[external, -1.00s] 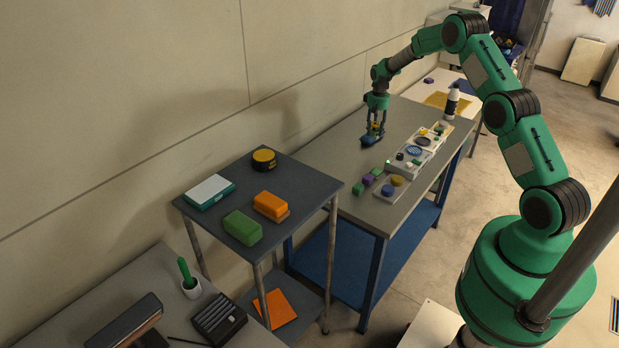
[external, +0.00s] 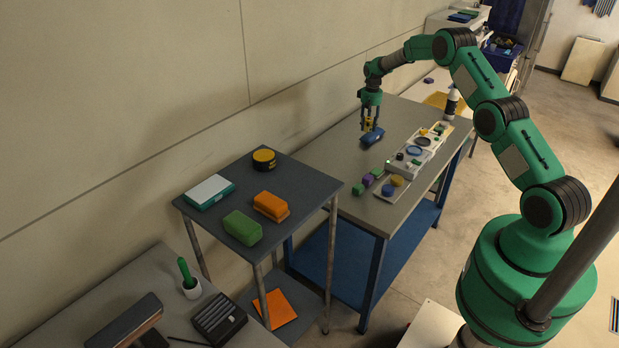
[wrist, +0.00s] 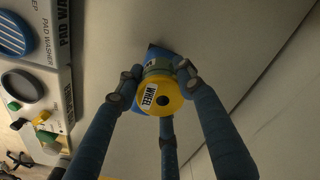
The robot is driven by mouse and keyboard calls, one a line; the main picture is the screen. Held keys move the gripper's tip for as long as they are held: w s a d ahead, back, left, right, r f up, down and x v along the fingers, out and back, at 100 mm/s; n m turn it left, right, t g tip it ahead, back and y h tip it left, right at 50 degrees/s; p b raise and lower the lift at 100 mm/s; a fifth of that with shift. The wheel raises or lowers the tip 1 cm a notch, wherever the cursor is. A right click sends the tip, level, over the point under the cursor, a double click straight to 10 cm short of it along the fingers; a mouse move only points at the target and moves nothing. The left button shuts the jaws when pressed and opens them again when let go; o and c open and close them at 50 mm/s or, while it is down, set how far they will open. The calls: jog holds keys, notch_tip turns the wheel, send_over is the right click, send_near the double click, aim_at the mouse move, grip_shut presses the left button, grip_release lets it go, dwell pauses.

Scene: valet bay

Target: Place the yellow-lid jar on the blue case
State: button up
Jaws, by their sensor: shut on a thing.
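The yellow-lid jar (wrist: 160,95) has a round yellow lid with a white "WHEEL" label and a dark spot. My gripper (wrist: 155,90) is shut on it, its blue-grey fingers around the jar's sides. In the external view, my gripper (external: 370,122) holds the jar above the grey bench, with a bit of yellow showing between the fingers. The blue case (external: 372,138) lies on the bench just below. In the wrist view, part of the blue case (wrist: 158,50) shows behind the jar, which hides the rest. I cannot tell whether jar and case touch.
A light panel with round pads (external: 405,163) runs along the bench's right side, with small coloured blocks (external: 368,180) at its near end. A white bottle (external: 451,103) stands at the far end. A dark cart (external: 223,210) carries several items. Bare bench surrounds the case.

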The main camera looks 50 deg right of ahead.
aim_at(368, 131)
jog(key=shift+f, duration=1.75)
jog(key=shift+f, duration=0.15)
jog(key=o, duration=1)
jog(key=shift+o, duration=0.2)
notch_tip(368, 131, up, 12)
jog(key=shift+r, duration=0.15)
